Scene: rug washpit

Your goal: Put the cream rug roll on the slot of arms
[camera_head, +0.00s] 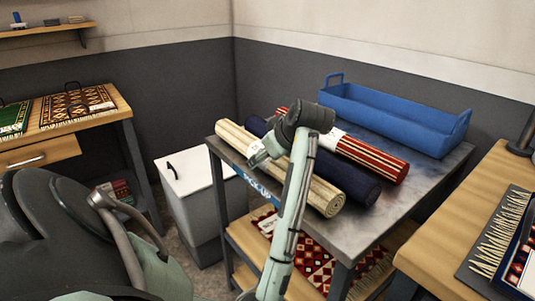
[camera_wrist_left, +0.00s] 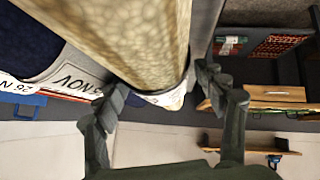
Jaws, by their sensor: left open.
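The cream rug roll (camera_head: 323,194) lies along the near left edge of the grey metal table. A navy roll lies right beside it. My left gripper (camera_head: 258,153) is open at the cream roll's far part, partly hidden by its own wrist. In the left wrist view the cream roll (camera_wrist_left: 140,35) runs between the two spread fingers of my left gripper (camera_wrist_left: 160,85); I cannot tell whether they touch it. My right gripper is not in view. I cannot make out a slot of arms in these frames.
The navy roll (camera_head: 352,181) and a red striped roll (camera_head: 375,155) share the metal table (camera_head: 378,219). A blue tray (camera_head: 390,125) stands behind them. A white bin (camera_head: 190,190) is left of the table. Wooden benches with rugs stand at left (camera_head: 120,103) and right (camera_head: 450,235).

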